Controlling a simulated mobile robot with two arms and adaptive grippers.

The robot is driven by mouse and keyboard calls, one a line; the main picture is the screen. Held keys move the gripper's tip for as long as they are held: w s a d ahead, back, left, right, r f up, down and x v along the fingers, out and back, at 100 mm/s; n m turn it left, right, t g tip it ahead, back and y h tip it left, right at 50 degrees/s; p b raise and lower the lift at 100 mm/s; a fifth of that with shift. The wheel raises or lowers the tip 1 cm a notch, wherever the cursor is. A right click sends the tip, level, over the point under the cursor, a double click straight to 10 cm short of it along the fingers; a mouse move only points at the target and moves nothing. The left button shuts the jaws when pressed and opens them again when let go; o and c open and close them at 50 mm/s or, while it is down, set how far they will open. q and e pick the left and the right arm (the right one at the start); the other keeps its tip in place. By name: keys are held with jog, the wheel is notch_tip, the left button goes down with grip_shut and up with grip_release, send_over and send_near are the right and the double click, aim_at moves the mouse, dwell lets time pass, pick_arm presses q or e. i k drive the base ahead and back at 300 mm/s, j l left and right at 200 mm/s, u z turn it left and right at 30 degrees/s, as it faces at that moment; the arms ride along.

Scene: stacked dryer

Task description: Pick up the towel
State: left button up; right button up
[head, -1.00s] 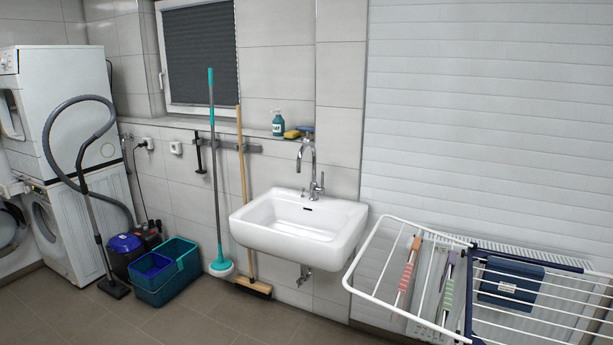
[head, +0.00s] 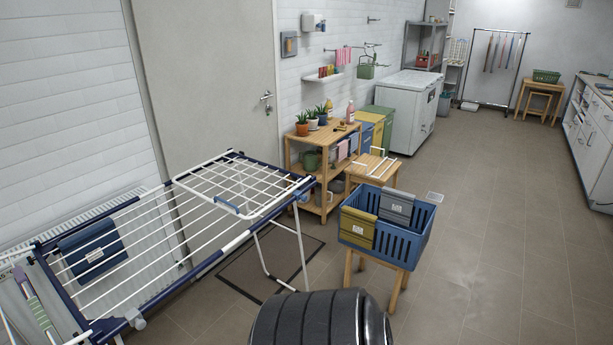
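A dark blue folded towel (head: 91,249) with a white label hangs over the bars of the drying rack (head: 179,222) at the left. A grey folded towel (head: 397,207) and an olive-yellow folded towel (head: 357,229), each with a white label, hang over the rim of a blue slatted basket (head: 399,246). The basket stands on a small wooden stool (head: 397,289). Neither of my grippers shows in this view.
A wooden shelf (head: 313,172) with potted plants stands behind the basket, next to a wooden stool (head: 372,171) bearing a small white rack. A dark mat (head: 265,262) lies below the drying rack. The floor right of the basket (head: 484,255) is clear.

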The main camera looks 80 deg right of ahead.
aim_at(358, 227)
jog(key=i+l+z, duration=0.1)
jog(key=i+z, duration=0.7)
jog(key=z, duration=2.55)
